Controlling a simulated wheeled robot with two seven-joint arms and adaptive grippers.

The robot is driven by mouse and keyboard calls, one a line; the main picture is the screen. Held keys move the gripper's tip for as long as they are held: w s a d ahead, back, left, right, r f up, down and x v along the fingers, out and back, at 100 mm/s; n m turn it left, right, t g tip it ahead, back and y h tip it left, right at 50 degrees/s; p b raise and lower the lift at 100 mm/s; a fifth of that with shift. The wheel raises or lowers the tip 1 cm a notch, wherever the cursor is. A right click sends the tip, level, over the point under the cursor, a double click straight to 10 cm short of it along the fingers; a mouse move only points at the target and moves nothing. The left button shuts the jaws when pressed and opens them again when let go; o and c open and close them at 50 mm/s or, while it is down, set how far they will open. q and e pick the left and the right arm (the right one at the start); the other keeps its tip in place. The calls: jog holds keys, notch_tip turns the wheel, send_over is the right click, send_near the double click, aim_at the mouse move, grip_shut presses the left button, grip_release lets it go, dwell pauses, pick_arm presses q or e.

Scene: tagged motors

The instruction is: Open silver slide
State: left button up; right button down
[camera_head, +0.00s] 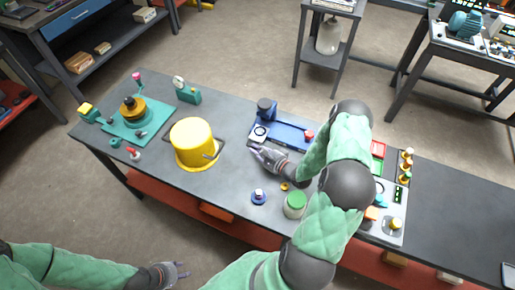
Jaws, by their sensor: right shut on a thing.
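A blue device (290,135) stands near the middle of the table, with a dark upright cylinder and a red knob. A small silver plate with a round dark-rimmed face, seemingly the silver slide (258,132), sits at its left end. My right gripper (257,151) is at the plate's near edge, shut on a small part there. The fingers hide that part, so its shape is unclear. My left gripper (183,271) is open and empty, low in the picture, off the table's front edge.
A yellow drum-like pot (193,143) stands left of my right gripper. A teal base (132,127) with a yellow-black part lies further left. A blue-white piece (259,196) and a green-lidded jar (295,204) are in front. A control panel (388,212) is at right, partly behind my arm.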

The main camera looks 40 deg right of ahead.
jog(key=c, duration=1.4)
grip_release()
jog(key=shift+w+r, duration=0.1)
jog(key=shift+r, duration=0.1)
jog(key=shift+o, duration=0.2)
jog(key=shift+a, duration=0.1)
jog(key=shift+f, duration=0.1)
jog(key=shift+s, duration=0.65)
jog(key=v, duration=1)
jog(key=shift+s, duration=0.35)
jog(key=shift+o, duration=0.3)
jog(key=shift+d, duration=0.25)
